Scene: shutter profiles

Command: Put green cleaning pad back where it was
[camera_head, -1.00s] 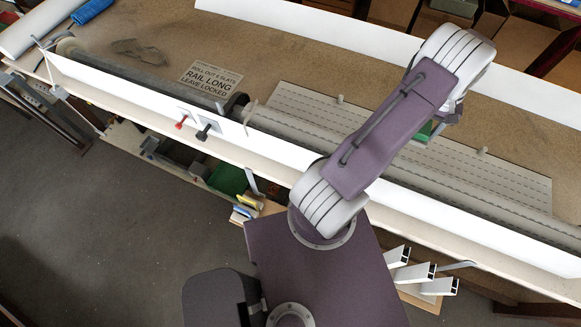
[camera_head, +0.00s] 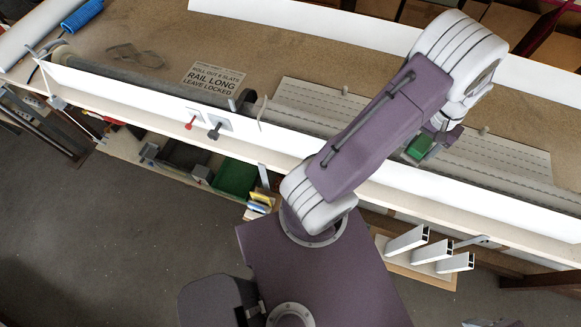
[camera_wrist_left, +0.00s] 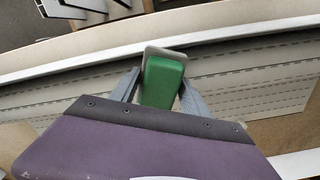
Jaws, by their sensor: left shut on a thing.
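The green cleaning pad (camera_head: 419,147) is held by my left gripper (camera_head: 427,153) over the bench, close to the long white front rail. In the left wrist view the pad (camera_wrist_left: 163,82) sits between the two grey fingers of the left gripper (camera_wrist_left: 160,92), with a pale plate behind its far end. The gripper is shut on it. In the head view my left arm hides part of the bench and rail behind it. My right gripper is not in view.
The white front rail (camera_head: 150,102) runs along the bench edge. Grey slats (camera_head: 490,150) lie behind it. The brown bench top (camera_head: 290,60) has free room.

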